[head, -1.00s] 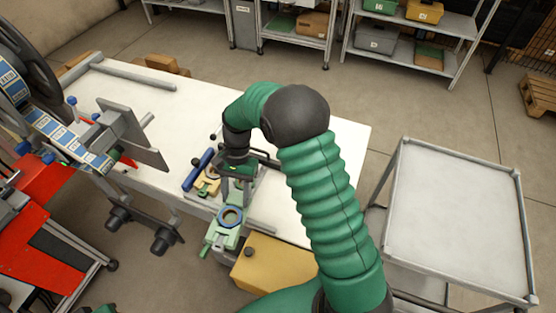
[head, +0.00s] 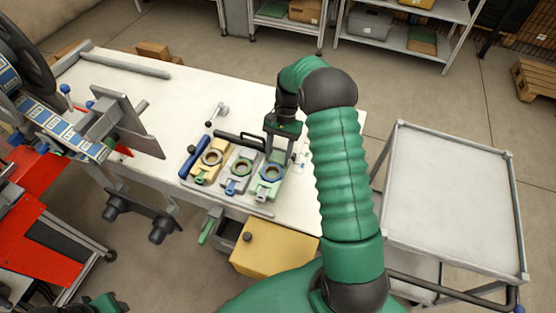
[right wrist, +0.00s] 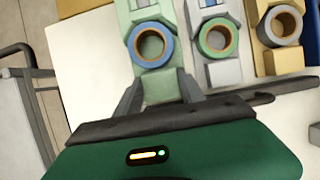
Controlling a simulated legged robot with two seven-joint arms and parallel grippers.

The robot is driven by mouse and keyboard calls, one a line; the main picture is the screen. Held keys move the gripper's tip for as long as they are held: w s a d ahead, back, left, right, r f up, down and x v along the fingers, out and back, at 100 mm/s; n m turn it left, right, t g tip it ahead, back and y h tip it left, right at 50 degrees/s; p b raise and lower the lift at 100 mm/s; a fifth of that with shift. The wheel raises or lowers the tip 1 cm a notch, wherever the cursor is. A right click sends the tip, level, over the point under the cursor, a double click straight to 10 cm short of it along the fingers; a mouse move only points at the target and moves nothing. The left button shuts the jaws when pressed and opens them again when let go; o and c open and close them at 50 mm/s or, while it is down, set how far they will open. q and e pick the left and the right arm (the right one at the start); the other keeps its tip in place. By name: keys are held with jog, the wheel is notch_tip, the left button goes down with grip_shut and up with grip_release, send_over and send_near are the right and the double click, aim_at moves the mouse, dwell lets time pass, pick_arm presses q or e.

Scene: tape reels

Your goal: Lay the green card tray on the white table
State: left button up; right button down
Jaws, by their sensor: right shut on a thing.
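The green card tray (head: 268,188) carries a blue-rimmed reel (head: 271,172) and is over the near right part of the white table (head: 325,195). My right gripper (head: 278,150) is shut on the tray's far end. In the right wrist view the fingers (right wrist: 160,97) close on both sides of the green tray (right wrist: 160,85). I cannot tell whether the tray touches the table. At the bottom left of the head view a dark and green piece, likely my left gripper (head: 95,305), is cut off by the frame edge; its fingers are not clear.
A grey tray with a green reel (head: 242,168) and a yellow tray with a grey reel (head: 212,158) lie left of the green tray. A blue-handled tool (head: 194,152) is beside them. A yellow box (head: 275,248) stands below the table's front edge. A grey cart (head: 450,205) stands at right.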

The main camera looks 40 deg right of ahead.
jog(key=f, duration=0.3)
jog(key=shift+s+d, duration=0.1)
jog(key=shift+d, duration=0.1)
jog(key=shift+d+f, duration=0.2)
jog(key=shift+f, duration=0.15)
jog(key=c, duration=1.1)
grip_release()
jog(key=o, duration=0.4)
jog(key=shift+a+r, duration=0.1)
jog(key=shift+a, duration=0.1)
